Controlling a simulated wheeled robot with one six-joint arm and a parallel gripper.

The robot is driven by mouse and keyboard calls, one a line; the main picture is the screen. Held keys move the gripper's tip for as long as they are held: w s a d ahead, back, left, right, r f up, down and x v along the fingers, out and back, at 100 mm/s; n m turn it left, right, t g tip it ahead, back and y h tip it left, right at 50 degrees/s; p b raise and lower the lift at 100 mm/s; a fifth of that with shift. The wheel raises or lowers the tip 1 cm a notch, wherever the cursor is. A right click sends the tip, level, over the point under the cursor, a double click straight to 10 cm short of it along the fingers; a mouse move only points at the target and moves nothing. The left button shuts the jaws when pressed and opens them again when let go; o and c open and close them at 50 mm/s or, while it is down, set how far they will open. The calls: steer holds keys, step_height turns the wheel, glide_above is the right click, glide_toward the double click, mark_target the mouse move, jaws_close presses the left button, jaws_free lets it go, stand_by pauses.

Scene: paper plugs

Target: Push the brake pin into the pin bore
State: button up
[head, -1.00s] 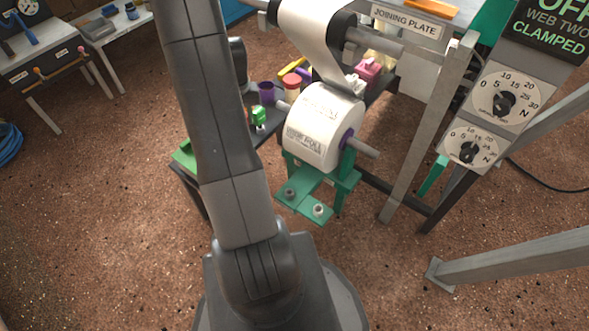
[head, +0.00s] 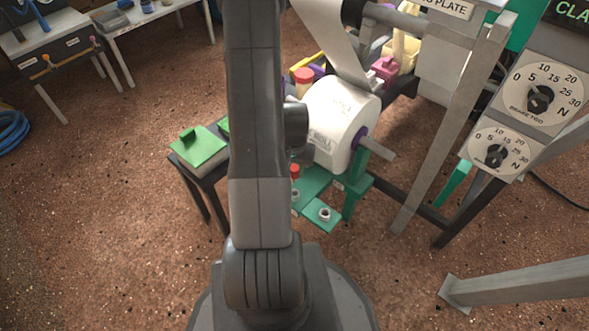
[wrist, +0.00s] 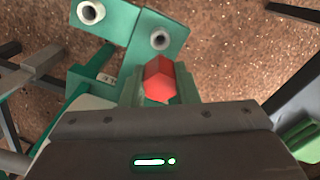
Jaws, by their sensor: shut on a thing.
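The red hex-ended piece I take as the brake pin (wrist: 159,80) is held between the fingers of my gripper (wrist: 160,88). It also shows in the head view (head: 295,171), just above a green bracket (head: 318,181). Two pale ring-shaped sockets stand on the bracket: a near one (wrist: 160,40) close to the pin and a farther one (wrist: 91,12). They also show in the head view, left (head: 295,195) and right (head: 324,214). The frames do not label which is the pin bore. The pin's lower end is hidden, and it appears apart from both sockets.
A large white paper roll (head: 338,120) on a shaft hangs right beside my gripper. A green pad (head: 198,146) lies on a dark stand to the left. Grey posts (head: 455,125) and dial gauges (head: 540,97) stand to the right. Open floor lies in front.

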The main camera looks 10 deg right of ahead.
steer(key=shift+f, duration=0.1)
steer(key=shift+f+b, duration=2.4)
steer(key=shift+f, duration=0.4)
steer(key=shift+f+b, duration=1.8)
steer(key=shift+f, duration=0.25)
steer(key=o, duration=1)
steer(key=shift+o, duration=0.2)
steer(key=shift+r, duration=0.1)
steer(key=shift+r+p, duration=2.1)
steer(key=shift+r, duration=0.6)
